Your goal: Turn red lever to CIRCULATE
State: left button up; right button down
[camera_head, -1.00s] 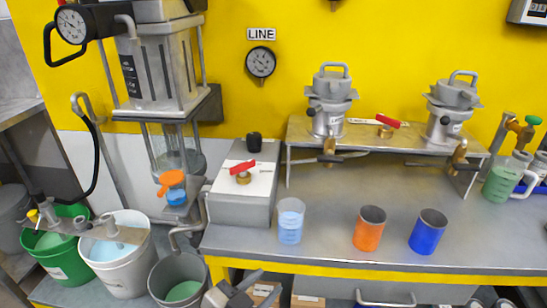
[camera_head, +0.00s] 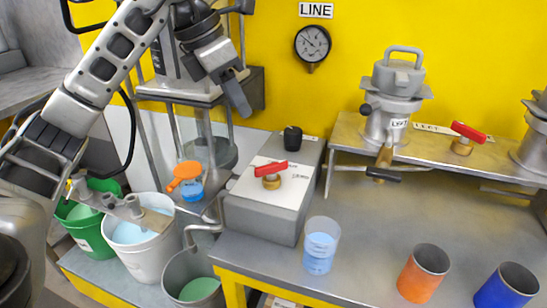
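A red lever (camera_head: 270,168) on a brass valve sits on the white-labelled top of a grey box (camera_head: 262,215) on the bench. A second red lever (camera_head: 468,131) sits on the raised shelf, between the two metal pots. My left gripper (camera_head: 238,98) hangs in the air up and left of the box, fingers pointing down, apart from both levers. Its fingers overlap edge-on, so its opening is unclear. My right gripper is not in view.
A black knob (camera_head: 292,138) stands behind the lever on the box. A clear cup with blue liquid (camera_head: 320,250), an orange cup (camera_head: 423,272) and a blue cup (camera_head: 506,288) stand on the bench. An orange-handled valve (camera_head: 184,174) is left of the box, above buckets.

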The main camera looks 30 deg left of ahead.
aim_at(271, 164)
pick_arm(q)
jog(key=b+x, duration=0.1)
jog(key=x, duration=1.4)
jog(key=shift+d+f, duration=0.2)
grip_shut()
